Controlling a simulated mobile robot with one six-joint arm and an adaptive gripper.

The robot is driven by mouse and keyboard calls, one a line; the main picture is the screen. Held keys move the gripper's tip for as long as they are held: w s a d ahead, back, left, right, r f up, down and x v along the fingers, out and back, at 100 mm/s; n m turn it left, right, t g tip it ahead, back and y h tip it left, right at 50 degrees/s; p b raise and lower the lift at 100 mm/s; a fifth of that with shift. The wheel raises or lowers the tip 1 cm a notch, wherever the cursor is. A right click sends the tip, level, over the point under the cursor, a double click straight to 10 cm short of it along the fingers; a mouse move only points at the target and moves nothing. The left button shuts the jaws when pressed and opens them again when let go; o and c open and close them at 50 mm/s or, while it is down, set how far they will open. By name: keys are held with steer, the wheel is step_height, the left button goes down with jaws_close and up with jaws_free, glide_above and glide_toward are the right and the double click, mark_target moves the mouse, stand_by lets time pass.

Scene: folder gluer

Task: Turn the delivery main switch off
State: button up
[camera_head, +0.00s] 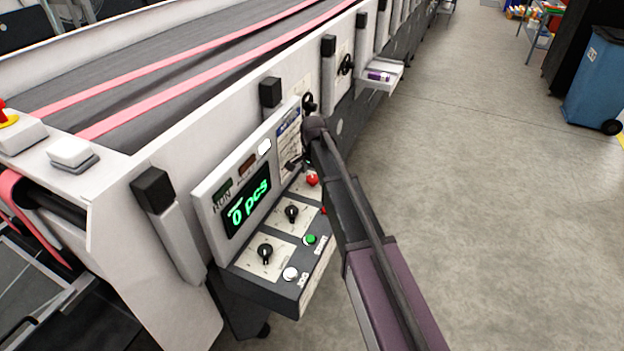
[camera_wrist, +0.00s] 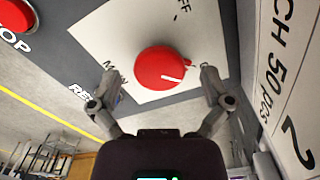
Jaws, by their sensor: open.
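The delivery main switch is a red round knob (camera_wrist: 162,68) on a white plate (camera_wrist: 120,40) in the wrist view. Its white mark points to the right, toward a label partly hidden by the right finger. The letters "FF" show on the plate above the knob. My gripper (camera_wrist: 159,77) is open, with one finger on each side of the knob; I cannot tell whether they touch it. In the head view the red knob (camera_head: 312,180) shows just below my gripper (camera_head: 300,163), on the far end of the control panel.
A red stop button (camera_wrist: 15,15) is near the knob. The panel (camera_head: 290,285) also has black knobs (camera_head: 265,252), a green button (camera_head: 310,239), a white button (camera_head: 290,273) and a display reading "0 pcs" (camera_head: 248,204). Floor to the right (camera_head: 480,200) is clear.

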steer(key=c, duration=1.2)
steer(key=shift+o, duration=0.2)
steer(key=shift+n, duration=0.3)
steer(key=n, duration=0.3)
steer(key=shift+s, duration=0.1)
steer(key=n, duration=0.4)
steer(key=shift+n, duration=0.4)
steer(key=n, duration=0.9)
steer(key=shift+n, duration=0.3)
